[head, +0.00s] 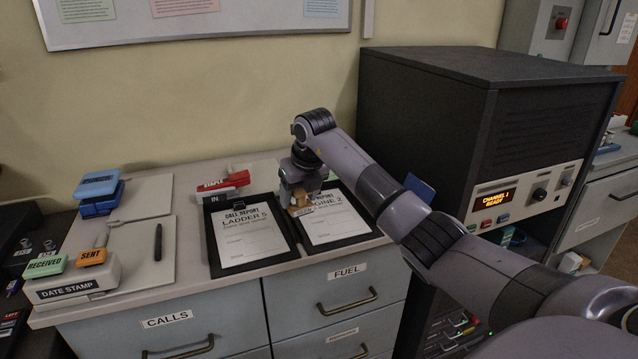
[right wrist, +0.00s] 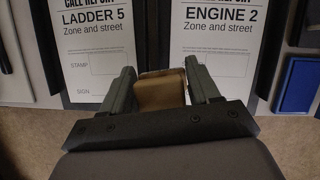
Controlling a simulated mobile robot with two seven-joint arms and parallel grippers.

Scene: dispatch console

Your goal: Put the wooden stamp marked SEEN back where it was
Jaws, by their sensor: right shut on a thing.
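My right gripper (head: 302,204) is over the inner edges of two clipboards on the cabinet top. It is shut on a wooden stamp (head: 304,210), whose small label seems to read SEEN. In the right wrist view the tan wooden block (right wrist: 161,90) sits between the two fingers (right wrist: 162,88), in front of the gap between the clipboards. Whether its underside touches anything is hidden. The left clipboard (head: 247,264) holds a LADDER 5 sheet, and the right clipboard (head: 343,239) an ENGINE 2 sheet. Its former place cannot be told. My left gripper is not in view.
A DATE STAMP box (head: 75,284) with green RECEIVED (head: 45,265) and orange SENT (head: 92,257) stamps stands at left. A dark radio cabinet (head: 430,120) rises at right.

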